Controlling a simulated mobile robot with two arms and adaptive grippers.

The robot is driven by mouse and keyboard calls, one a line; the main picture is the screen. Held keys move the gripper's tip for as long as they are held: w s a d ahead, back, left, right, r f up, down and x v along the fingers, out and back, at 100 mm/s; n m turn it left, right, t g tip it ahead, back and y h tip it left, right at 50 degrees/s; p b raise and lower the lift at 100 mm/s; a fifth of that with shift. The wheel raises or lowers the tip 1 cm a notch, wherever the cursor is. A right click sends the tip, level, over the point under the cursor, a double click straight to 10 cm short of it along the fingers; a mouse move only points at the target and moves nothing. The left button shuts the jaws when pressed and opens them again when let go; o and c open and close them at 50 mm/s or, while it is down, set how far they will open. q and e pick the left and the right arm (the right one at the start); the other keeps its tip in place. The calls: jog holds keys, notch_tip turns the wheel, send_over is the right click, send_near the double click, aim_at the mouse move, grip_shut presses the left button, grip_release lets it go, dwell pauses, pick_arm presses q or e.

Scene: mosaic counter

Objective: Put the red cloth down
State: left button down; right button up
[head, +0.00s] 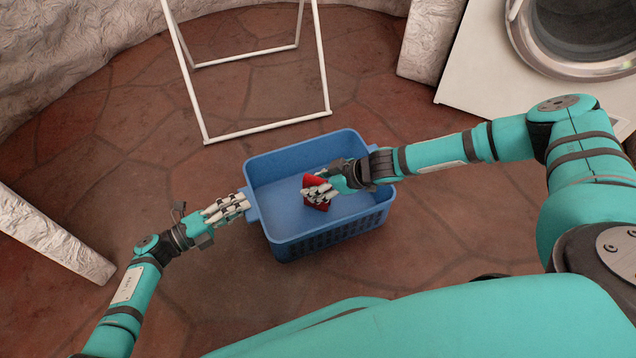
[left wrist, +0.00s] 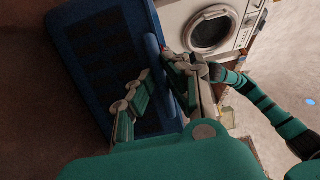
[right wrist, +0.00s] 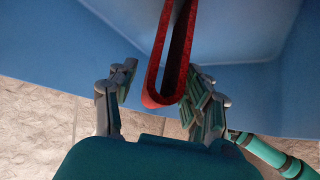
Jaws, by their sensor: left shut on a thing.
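The red cloth (head: 317,204) is folded, inside the blue basket (head: 262,167) on the floor. My right gripper (head: 320,193) reaches down into the basket at the cloth. In the right wrist view the cloth (right wrist: 168,80) stands as a narrow folded loop between the spread fingers (right wrist: 160,88). A blue gap shows between the left finger and the cloth; the right finger overlaps its edge. Whether the cloth touches the basket floor is hard to tell. My left gripper (head: 243,203) is shut on the basket's left handle, which the left wrist view shows as a blue bar (left wrist: 154,55).
A white metal frame rack (head: 265,133) stands behind the basket. A washing machine (head: 480,85) is at the back right. A pale stone-like edge (head: 50,235) lies at the left. The brown tiled floor (head: 200,300) in front is clear.

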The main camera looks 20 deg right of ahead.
jog(key=shift+r, duration=0.1)
jog(key=shift+d+r, duration=0.1)
jog(key=shift+r, duration=0.1)
jog(key=v, duration=1.1)
jog(key=shift+s+r, duration=0.2)
jog(key=shift+s, duration=0.05)
jog(key=shift+d, duration=0.15)
